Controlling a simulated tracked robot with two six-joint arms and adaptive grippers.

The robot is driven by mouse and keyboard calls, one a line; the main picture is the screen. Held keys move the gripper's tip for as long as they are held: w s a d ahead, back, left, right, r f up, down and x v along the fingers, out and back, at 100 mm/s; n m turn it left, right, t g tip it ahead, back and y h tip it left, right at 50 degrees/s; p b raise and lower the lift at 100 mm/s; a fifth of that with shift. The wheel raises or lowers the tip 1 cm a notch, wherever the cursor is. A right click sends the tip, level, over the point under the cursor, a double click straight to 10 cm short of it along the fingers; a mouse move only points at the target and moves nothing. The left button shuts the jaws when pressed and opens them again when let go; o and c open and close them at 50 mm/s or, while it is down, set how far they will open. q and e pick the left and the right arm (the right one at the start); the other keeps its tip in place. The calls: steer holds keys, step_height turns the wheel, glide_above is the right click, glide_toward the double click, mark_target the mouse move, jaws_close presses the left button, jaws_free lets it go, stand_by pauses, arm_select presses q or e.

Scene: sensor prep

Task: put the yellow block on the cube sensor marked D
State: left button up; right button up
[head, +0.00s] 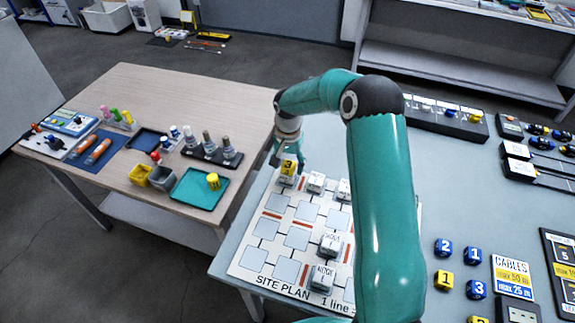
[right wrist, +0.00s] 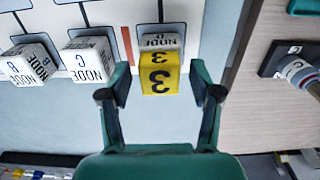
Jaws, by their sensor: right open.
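The yellow block (head: 289,166) marked 3 sits on top of the white cube sensor marked D (head: 287,180) at the far left corner of the site plan board. In the right wrist view the yellow block (right wrist: 160,72) covers part of that cube sensor (right wrist: 160,42), whose NODE D label still shows. My right gripper (right wrist: 161,88) is open, with one finger on each side of the yellow block and gaps between. In the head view the right gripper (head: 284,158) is at the block, partly hidden by its arm. My left gripper is not in view.
Cube sensors C (right wrist: 88,60) and B (right wrist: 30,65) stand in a row beside D. More nodes stand on the site plan board (head: 262,262). A wooden table (head: 150,90) with trays is at left. Blue and yellow numbered blocks, including yellow 1 (head: 443,281), lie at right.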

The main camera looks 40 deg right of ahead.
mark_target(288, 165)
step_height(288, 165, up, 12)
steer(key=p, duration=0.7)
steer(key=shift+r, duration=0.15)
